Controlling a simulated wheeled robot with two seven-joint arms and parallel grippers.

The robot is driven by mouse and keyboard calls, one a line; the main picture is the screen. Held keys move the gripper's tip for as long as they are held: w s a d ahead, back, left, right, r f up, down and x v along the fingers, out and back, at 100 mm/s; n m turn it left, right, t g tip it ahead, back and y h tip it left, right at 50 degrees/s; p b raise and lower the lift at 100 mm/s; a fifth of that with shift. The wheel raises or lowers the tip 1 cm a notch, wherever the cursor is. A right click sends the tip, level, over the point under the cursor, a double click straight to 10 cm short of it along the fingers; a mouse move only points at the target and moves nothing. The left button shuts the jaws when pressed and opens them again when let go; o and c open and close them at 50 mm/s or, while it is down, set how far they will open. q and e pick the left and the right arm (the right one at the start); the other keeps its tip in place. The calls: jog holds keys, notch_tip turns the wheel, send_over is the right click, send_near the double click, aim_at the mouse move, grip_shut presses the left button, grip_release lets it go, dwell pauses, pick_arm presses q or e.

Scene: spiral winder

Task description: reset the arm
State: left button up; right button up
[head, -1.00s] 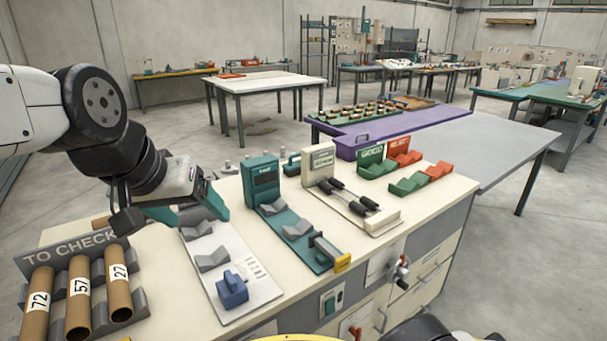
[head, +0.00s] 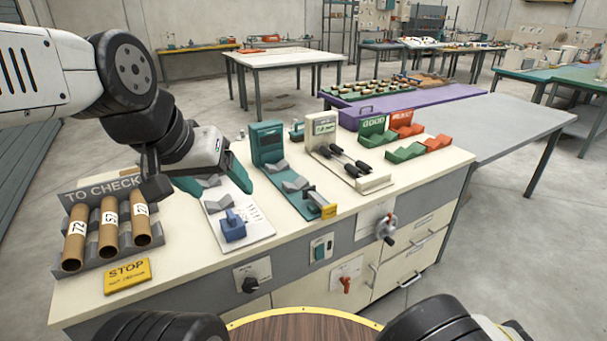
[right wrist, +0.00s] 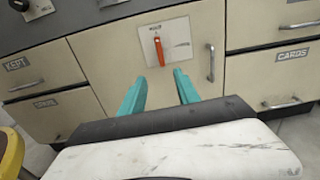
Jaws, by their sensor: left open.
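My left arm comes in from the left in the head view, and its gripper (head: 212,187) hangs over the left part of the bench. Its teal fingers are apart, above a white plate (head: 256,227) with grey V-blocks and a blue clamp. I see nothing held between them. My right gripper (right wrist: 160,90) shows in the right wrist view, its two teal fingers apart and empty. It faces the bench front, with a red lever (right wrist: 158,50) on a white plate beyond it. The right fingers are out of the head view.
The cream bench (head: 190,270) carries a TO CHECK rack (head: 92,250) with three numbered tubes, a yellow STOP sign (head: 127,276), a teal gauge (head: 267,143), a white device (head: 322,128), and green (head: 405,153) and red (head: 437,143) holders. A crank (head: 386,228) projects from its front.

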jog(key=w+d+r+n+g+y, duration=0.15)
jog(key=w+r+n+g, duration=0.3)
jog(key=r, duration=0.45)
jog(key=w+d+r+n+g+y, duration=0.1)
jog(key=w+r+n+g+y, duration=0.3)
jog(key=r, duration=0.5)
jog(key=w+a+r+n+g+h, duration=0.2)
jog(key=a+r+n+g, duration=0.15)
jog(key=r, duration=0.65)
jog(key=w+a+r+n+g+h, duration=0.15)
jog(key=r+n, duration=0.35)
jog(key=r, duration=0.6)
jog(key=s+a+r+n+g+h, duration=0.1)
jog(key=s+a+r+n+h, duration=0.25)
jog(key=r, duration=0.65)
jog(key=s+a+r+n+h, duration=0.2)
jog(key=s+a+r+n, duration=0.25)
jog(key=r, duration=0.45)
jog(key=s+a+r+n+t+h, duration=0.1)
jog(key=s+a+r+n+t, duration=0.1)
jog(key=s+r, duration=0.3)
jog(key=s+a+r+n+t+h, duration=0.2)
jog(key=s+r, duration=0.3)
jog(key=s, duration=0.5)
jog(key=shift+s+r+n+t, duration=0.15)
jog(key=shift+s+n+t, duration=0.05)
jog(key=shift+n+t, duration=0.45)
